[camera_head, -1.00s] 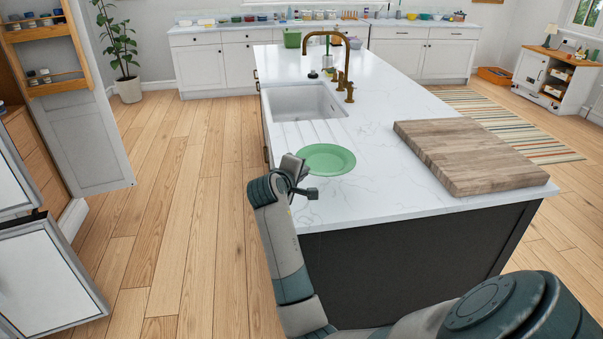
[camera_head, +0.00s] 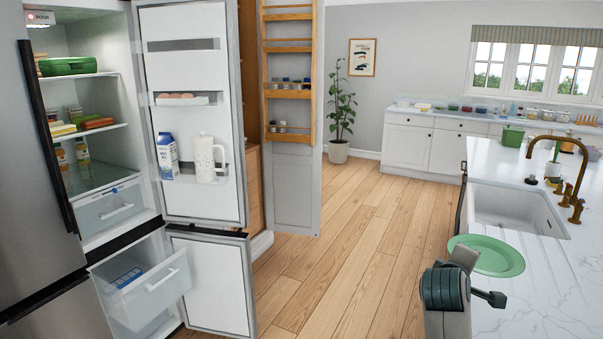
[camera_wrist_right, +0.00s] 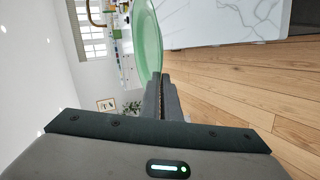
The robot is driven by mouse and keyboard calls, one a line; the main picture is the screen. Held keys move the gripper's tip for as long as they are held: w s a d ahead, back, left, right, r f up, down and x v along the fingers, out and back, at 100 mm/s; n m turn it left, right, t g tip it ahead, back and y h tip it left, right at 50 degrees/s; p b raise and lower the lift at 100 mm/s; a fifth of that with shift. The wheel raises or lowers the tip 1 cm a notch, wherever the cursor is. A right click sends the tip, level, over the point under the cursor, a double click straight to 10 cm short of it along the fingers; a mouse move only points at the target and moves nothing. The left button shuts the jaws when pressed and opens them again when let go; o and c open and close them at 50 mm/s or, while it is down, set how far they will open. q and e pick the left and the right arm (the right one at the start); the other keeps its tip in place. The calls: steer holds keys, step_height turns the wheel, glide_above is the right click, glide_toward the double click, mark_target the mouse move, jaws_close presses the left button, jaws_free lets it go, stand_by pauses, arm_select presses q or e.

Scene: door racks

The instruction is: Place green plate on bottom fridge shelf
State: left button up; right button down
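The green plate (camera_head: 487,256) is at the near left edge of the white counter in the head view. My right gripper (camera_head: 462,262) is at its near rim. In the right wrist view the fingers (camera_wrist_right: 160,82) are closed on the rim of the plate (camera_wrist_right: 146,38). I cannot tell whether the plate touches the counter. The fridge stands open at the left. Its bottom shelf (camera_head: 100,180) is glass, above a clear drawer, with jars at its back left and bare room in front. My left gripper is not in view.
The open fridge door (camera_head: 195,120) carries a milk carton (camera_head: 167,155) and a white pitcher (camera_head: 205,158). A lower freezer drawer (camera_head: 145,285) is pulled out, beside its open door (camera_head: 212,285). Wooden floor (camera_head: 350,250) between fridge and counter (camera_head: 530,310) is clear.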

steer(key=s+a+r+n+t+y, duration=0.1)
steer(key=s+a+r+n+y, duration=0.2)
steer(key=a, duration=0.8)
steer(key=s+a+r+n+t+y+b, duration=0.1)
steer(key=a+n+y, duration=0.4)
steer(key=a, duration=0.6)
step_height(320, 180, up, 2)
steer(key=shift+s+r+t+y, duration=0.25)
steer(key=shift+s+t+y, duration=0.4)
steer(key=shift+s, duration=0.3)
steer(key=s+f, duration=0.4)
steer(key=f, duration=0.5)
steer(key=s+f, duration=0.4)
steer(key=f, duration=0.5)
steer(key=shift+s+f, duration=0.15)
steer(key=shift+s, duration=0.1)
